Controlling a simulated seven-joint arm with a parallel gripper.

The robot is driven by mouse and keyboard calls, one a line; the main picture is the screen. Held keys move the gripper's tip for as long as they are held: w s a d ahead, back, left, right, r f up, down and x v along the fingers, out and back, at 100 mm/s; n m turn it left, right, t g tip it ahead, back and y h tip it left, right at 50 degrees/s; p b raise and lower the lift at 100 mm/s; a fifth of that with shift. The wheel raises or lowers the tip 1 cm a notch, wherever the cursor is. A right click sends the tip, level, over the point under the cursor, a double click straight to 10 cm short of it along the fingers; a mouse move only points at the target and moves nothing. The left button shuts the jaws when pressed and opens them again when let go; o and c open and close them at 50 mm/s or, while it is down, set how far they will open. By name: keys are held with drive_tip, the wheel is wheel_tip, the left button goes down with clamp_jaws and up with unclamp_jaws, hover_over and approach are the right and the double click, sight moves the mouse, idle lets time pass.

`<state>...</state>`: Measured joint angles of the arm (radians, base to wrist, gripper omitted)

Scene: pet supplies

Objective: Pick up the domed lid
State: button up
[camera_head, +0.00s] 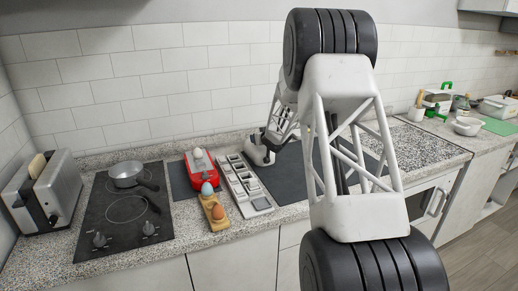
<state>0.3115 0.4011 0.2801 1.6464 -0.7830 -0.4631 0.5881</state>
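I cannot single out the domed lid with certainty. A small pale rounded object (257,154) stands at the back of the counter, right by the end of my arm; it may be the domed lid or part of my gripper. My gripper (270,150) is small and dark here, low over the counter beside the grey compartment tray. Its fingers are partly hidden, and I cannot see whether they are open or shut. My large arm links cover the middle right of the view and hide much of the dark mat (283,178) behind them.
A grey compartment tray (262,204), a red holder (204,177) and a wooden egg stand (218,225) sit left of my gripper. Further left are a cooktop (104,213) with a pot (127,176) and a toaster (48,192). A white bowl (467,126) stands far right.

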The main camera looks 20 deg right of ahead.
clamp_jaws()
idle(0.4)
drive_tip(key=shift+r, duration=0.15)
drive_tip(key=shift+r, duration=1.5)
drive_tip(key=shift+s+a+r, duration=0.1)
drive_tip(key=shift+s+r, duration=0.1)
drive_tip(key=shift+s, duration=0.1)
drive_tip(key=s+a+r, duration=0.1)
drive_tip(key=s+a, duration=0.2)
drive_tip(key=s, duration=1.2)
drive_tip(key=shift+a+r, duration=0.15)
drive_tip(key=shift+a, duration=0.25)
drive_tip(key=shift+w, duration=0.1)
